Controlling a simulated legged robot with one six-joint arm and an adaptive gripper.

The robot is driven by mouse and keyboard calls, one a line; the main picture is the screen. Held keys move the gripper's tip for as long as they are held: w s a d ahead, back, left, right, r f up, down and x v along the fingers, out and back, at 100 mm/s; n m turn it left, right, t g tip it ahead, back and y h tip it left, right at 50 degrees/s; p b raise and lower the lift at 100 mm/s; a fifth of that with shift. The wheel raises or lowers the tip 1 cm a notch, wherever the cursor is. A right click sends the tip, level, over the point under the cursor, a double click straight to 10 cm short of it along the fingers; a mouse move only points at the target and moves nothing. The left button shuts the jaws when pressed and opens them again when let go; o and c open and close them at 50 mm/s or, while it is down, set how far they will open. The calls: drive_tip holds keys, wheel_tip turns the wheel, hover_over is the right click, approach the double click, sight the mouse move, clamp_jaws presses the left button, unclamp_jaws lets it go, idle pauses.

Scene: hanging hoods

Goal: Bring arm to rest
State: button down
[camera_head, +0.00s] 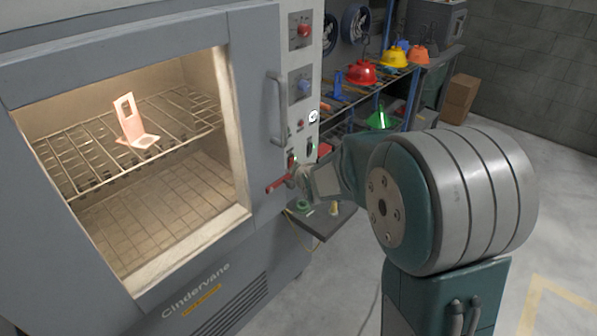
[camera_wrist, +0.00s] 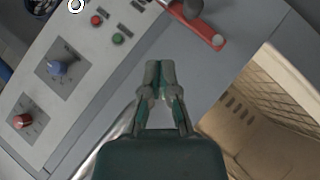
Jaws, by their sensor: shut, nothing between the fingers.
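My gripper (camera_wrist: 160,68) is shut and empty in the wrist view, its fingertips together in front of the grey oven's face. In the head view my arm reaches left toward the oven's lower right side, and the gripper is small and partly hidden there. A red lever (camera_head: 279,184) sits close to it; it also shows in the wrist view (camera_wrist: 205,28), above and right of the fingertips, with a visible gap in the picture. Whether the gripper touches anything is hard to tell.
The grey oven (camera_head: 258,110) has a lit window, a wire rack (camera_head: 75,160) and a pink bracket (camera_head: 134,125) inside. A vertical handle (camera_head: 278,108) and a control panel (camera_head: 303,75) stand beside it. Behind is a shelf with coloured hoods (camera_head: 362,73). Floor at right is clear.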

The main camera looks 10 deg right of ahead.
idle(0.3)
drive_tip(key=s+r+m+g, duration=0.3)
drive_tip(key=s+r+m, duration=0.1)
drive_tip(key=s, duration=1.3)
drive_tip(key=s+r+m+g, duration=0.3)
drive_tip(key=s+m, duration=0.3)
drive_tip(key=s, duration=1.1)
drive_tip(key=shift+s+d+r+m, duration=0.25)
drive_tip(key=shift+d+r+m, duration=0.2)
drive_tip(key=shift+r, duration=0.25)
